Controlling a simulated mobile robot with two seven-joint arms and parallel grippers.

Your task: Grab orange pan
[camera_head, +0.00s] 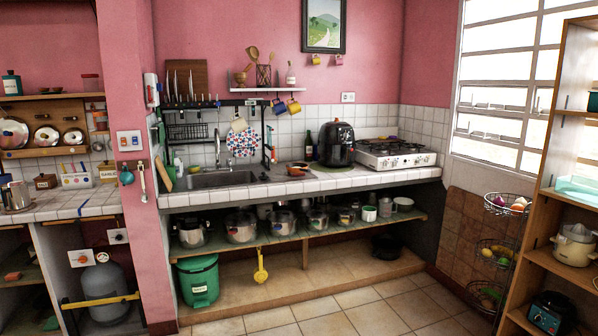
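A small orange pan (295,171) sits on the white tiled counter (335,183), between the sink and the black air fryer. It is small in the picture, and its handle seems to point to the right. Nothing is seen touching it from above. The open pot shelf (330,228) under the counter holds several metal pots (240,227) in a row. Neither of my grippers shows in the head view.
A sink (218,178) lies left of the pan. A black air fryer (336,145) and a white stove (396,154) stand to its right. A green bin (198,282) is below. A wooden shelf unit (545,190) and wire baskets (497,250) stand at right. The tiled floor in front is clear.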

